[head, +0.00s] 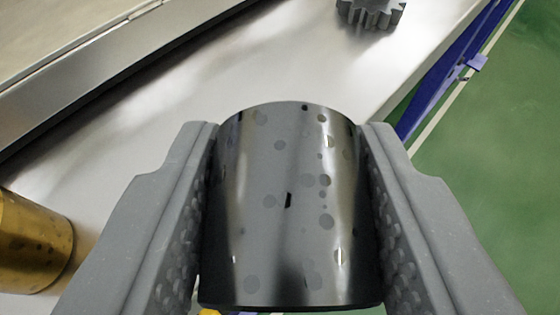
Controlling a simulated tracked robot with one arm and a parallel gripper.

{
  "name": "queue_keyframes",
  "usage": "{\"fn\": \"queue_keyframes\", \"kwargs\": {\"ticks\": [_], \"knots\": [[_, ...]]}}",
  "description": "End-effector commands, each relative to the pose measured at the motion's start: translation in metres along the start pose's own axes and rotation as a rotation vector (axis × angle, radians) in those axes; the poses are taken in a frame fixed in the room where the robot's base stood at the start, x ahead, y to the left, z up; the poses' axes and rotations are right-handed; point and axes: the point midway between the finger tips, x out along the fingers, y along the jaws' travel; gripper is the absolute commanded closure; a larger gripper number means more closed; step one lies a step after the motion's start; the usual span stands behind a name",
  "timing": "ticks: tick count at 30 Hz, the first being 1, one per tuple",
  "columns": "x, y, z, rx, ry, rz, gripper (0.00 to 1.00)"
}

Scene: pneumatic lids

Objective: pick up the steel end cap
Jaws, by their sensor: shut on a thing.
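A dark, glossy steel cylinder, which looks like the steel end cap (290,215), fills the lower middle of the head view. Its surface has round darker spots. My gripper (290,190) has one grey finger pressed to each side of it and is shut on it. The cap's lower end comes near the bottom edge of the view. Whether it touches the surface below cannot be told.
A brass-coloured cylinder (32,243) stands at the lower left on the metal bench (240,70). A dark gear (371,12) lies at the top right near the bench edge. A raised metal rail (100,75) runs along the left. Green floor (490,150) lies beyond the right edge.

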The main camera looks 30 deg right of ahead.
Motion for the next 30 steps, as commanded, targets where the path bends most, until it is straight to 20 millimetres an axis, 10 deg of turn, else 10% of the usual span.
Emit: {"fn": "queue_keyframes", "kwargs": {"ticks": [10,30], "knots": [[-0.058,0.012,0.016,0.0,0.002,-0.001,0.99],[-0.081,0.018,0.024,0.0,0.002,0.001,0.99]]}}
